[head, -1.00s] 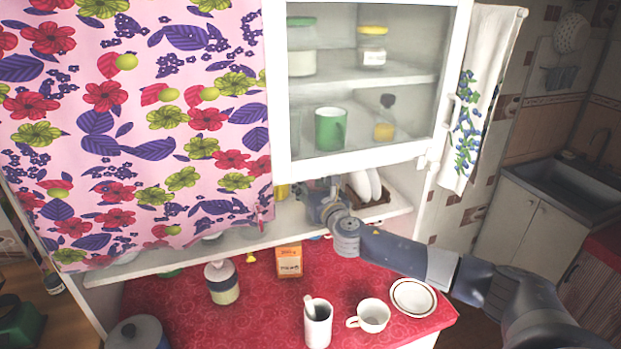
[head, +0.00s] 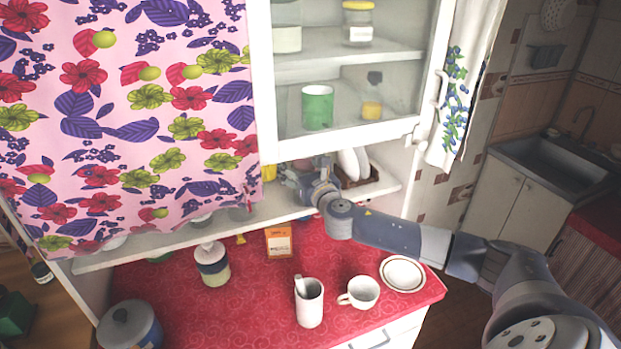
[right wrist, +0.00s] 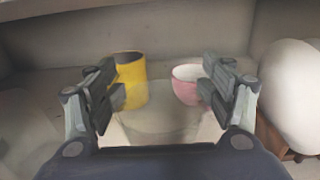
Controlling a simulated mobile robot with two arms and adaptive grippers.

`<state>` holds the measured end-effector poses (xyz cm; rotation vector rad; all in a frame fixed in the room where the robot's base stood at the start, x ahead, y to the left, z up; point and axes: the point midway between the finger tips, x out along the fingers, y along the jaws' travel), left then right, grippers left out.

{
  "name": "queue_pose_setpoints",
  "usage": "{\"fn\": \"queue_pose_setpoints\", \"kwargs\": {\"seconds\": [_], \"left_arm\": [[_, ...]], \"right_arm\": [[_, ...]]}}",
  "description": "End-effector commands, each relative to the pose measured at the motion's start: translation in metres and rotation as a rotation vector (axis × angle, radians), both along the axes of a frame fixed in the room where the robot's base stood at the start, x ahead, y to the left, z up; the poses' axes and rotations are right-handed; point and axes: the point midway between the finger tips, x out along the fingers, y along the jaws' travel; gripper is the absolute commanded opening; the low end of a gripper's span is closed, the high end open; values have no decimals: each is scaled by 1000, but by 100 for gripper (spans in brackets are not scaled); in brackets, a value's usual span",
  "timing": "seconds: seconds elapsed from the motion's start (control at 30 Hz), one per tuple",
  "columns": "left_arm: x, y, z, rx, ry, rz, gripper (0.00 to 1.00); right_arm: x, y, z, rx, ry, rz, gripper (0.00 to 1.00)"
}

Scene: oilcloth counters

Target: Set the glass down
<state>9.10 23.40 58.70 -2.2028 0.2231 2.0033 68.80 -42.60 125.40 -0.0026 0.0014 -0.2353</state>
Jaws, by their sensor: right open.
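My right gripper (head: 298,176) reaches into the open shelf under the glass-door cabinet. In the right wrist view its two fingers (right wrist: 163,90) are spread wide. A clear glass (right wrist: 160,122) shows faintly between them as a see-through shape over the pale shelf; its outline is hard to make out, and I cannot tell whether a finger touches it. In the head view I cannot pick the glass out by the gripper. My left gripper is not in view.
A yellow mug (right wrist: 131,80) and a pink cup (right wrist: 187,84) stand behind the fingers on the shelf (head: 225,228). White plates (head: 350,163) stand in a rack to the right. Below, the red counter holds a white mug (head: 310,303), cup (head: 363,292) and saucer (head: 402,274).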

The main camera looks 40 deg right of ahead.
Motion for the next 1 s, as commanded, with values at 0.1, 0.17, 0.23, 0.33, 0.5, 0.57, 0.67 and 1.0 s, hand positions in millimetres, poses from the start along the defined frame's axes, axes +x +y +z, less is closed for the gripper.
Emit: {"fn": "queue_pose_setpoints", "kwargs": {"seconds": [0.1, 0.17, 0.23, 0.33, 0.5, 0.57, 0.67, 1.0], "left_arm": [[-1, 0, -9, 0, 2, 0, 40], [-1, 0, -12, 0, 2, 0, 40], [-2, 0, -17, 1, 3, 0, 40], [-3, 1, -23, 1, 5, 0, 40], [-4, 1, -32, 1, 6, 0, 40], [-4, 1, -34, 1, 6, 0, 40], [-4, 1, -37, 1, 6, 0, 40], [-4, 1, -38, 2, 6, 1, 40]], "right_arm": [[-18, 5, -4, -1, 2, 3, 75], [-28, 6, -4, -1, 2, 2, 75], [-39, 10, -4, -2, 1, 3, 75], [-55, 13, -4, -3, 3, 2, 75], [-80, 20, -4, -1, 3, 3, 75], [-87, 21, -3, -1, 2, 2, 75], [-96, 23, -2, -1, 2, 2, 75], [-104, 25, 0, 1, 1, 1, 75]]}}
